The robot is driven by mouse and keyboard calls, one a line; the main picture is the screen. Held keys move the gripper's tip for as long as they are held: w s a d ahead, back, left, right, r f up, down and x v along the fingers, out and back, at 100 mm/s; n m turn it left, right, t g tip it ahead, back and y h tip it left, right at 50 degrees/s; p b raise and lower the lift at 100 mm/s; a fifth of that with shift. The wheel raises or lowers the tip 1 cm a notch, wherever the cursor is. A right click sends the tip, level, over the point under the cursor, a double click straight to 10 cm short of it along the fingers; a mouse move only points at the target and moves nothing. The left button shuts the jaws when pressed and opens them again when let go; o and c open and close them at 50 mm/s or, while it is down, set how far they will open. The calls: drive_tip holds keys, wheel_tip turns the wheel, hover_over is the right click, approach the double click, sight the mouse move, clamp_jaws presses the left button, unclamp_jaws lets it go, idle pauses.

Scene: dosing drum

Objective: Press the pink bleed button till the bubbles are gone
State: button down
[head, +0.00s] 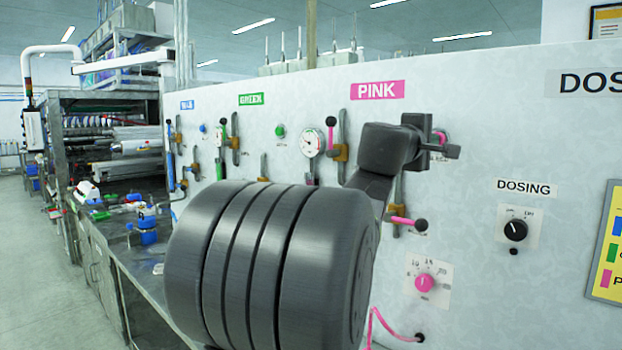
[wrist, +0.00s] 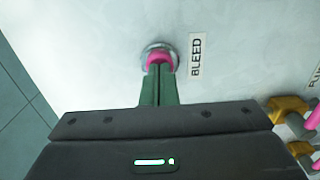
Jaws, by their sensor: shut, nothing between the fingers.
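The pink bleed button (wrist: 160,58) sits in a round metal ring on the pale panel, beside a BLEED label (wrist: 196,57) in the wrist view. My gripper (wrist: 160,70) is shut, its green fingertips at the button and covering its lower part. Whether they touch or push it in, I cannot tell. In the head view my gripper (head: 438,146) is at the panel under the PINK sign (head: 377,90), with a bit of the pink button (head: 443,138) showing behind it. No bubbles can be made out in either view.
A pink-handled lever (head: 408,222) and a pink dial (head: 424,283) are below my gripper on the panel. A gauge (head: 312,142) and a pink-handled valve (head: 331,135) are to its left. The black DOSING knob (head: 515,230) is to the right.

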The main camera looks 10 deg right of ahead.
drive_tip(key=shift+w+d, duration=0.2)
drive_tip(key=shift+s+a, duration=0.1)
drive_tip(key=shift+a, duration=0.05)
drive_tip(key=shift+s+a+b, duration=0.3)
drive_tip(key=shift+s+a, duration=0.2)
drive_tip(key=shift+a, duration=0.05)
drive_tip(key=b+v, duration=0.2)
drive_tip(key=v, duration=0.6)
drive_tip(key=shift+d, duration=0.1)
idle(0.5)
drive_tip(key=p+x, duration=0.2)
drive_tip(key=x, duration=0.7)
drive_tip(key=shift+r+p, duration=0.1)
drive_tip(key=shift+p, duration=0.25)
